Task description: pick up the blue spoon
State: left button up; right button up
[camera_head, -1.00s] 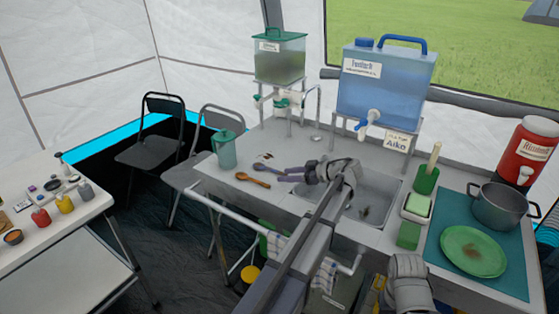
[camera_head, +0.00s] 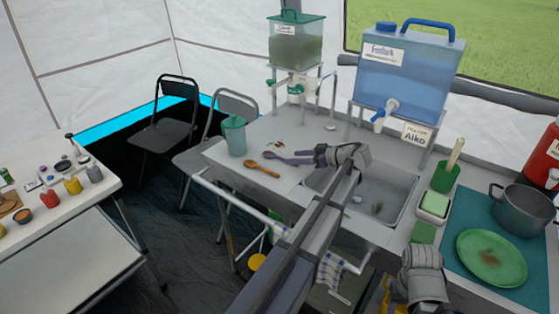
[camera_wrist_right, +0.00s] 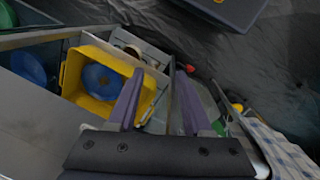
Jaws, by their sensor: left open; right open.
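The blue spoon (camera_head: 287,160) lies on the grey counter, its bowl to the left and its handle pointing right. My left gripper (camera_head: 317,156) is open, with its purple fingers at the handle end of the spoon. I cannot tell whether the handle lies between the fingers or touches them. My right gripper (camera_wrist_right: 158,95) is open and empty. In the right wrist view it points down near a yellow bin, away from the spoon.
A wooden spoon (camera_head: 262,170) lies just left of the blue spoon. A teal pitcher (camera_head: 233,137) stands behind it. The sink (camera_head: 392,200) is to the right, beyond it a green sponge holder (camera_head: 432,208) and a pot (camera_head: 522,212). The yellow bin (camera_wrist_right: 75,75) sits below.

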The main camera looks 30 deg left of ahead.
aim_at(280, 158)
pick_arm(q)
jog(key=b+x, duration=0.1)
jog(key=x, duration=0.3)
jog(key=shift+s+a+f+b, duration=0.1)
jog(key=shift+a+b, duration=0.2)
jog(key=shift+a, duration=0.1)
grip_shut()
